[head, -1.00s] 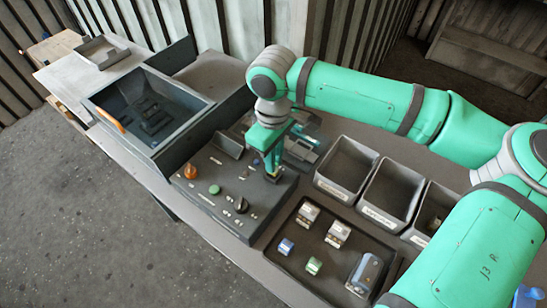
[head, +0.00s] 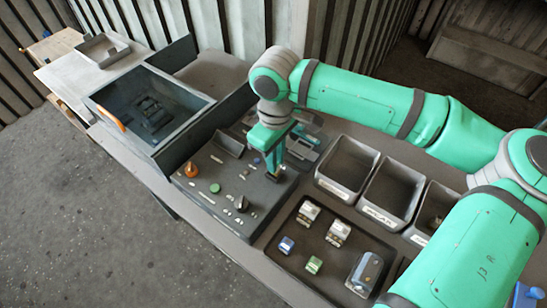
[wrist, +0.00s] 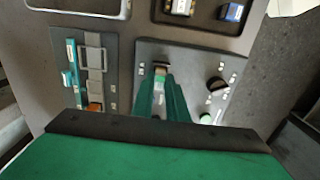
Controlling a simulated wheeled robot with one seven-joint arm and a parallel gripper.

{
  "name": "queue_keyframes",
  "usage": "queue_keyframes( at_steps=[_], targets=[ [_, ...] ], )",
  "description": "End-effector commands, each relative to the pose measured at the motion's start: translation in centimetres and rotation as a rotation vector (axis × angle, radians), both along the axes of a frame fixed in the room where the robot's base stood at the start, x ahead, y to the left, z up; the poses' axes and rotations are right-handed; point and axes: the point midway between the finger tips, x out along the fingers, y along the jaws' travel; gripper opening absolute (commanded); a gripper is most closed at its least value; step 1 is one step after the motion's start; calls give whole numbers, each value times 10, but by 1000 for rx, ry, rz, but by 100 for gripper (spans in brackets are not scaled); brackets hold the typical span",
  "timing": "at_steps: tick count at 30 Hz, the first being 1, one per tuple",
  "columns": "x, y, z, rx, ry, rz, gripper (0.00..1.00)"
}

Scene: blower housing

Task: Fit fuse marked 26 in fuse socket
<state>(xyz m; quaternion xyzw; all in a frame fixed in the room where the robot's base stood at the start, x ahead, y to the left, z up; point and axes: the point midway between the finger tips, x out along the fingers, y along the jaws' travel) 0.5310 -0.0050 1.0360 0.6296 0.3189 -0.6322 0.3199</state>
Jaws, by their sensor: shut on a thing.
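My gripper (head: 274,168) points down over the right part of the grey control panel (head: 205,196). In the wrist view its green fingers (wrist: 161,88) are shut on a small pale piece (wrist: 159,84), seemingly the fuse. No number can be read on it. The fingertips are at a small dark fitting (wrist: 161,67) on the panel, which looks like the fuse socket. I cannot tell whether the piece is inside it or just above. In the head view my gripper hides most of this spot.
A dark tray (head: 286,268) holds a blue piece (head: 287,245), a green piece (head: 314,264) and white-topped pieces. Grey bins (head: 347,168) stand behind it. The panel carries an orange knob (head: 191,170), a green button (head: 215,188) and a black knob (head: 242,203). A deep dark box (head: 150,105) is at left.

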Motion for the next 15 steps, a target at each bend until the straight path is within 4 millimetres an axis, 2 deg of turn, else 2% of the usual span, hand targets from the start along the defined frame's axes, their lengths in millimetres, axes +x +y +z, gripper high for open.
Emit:
queue_keyframes(
  at_steps=[15],
  targets=[
    [0,4,-7,0,0,7,0]
  ],
)
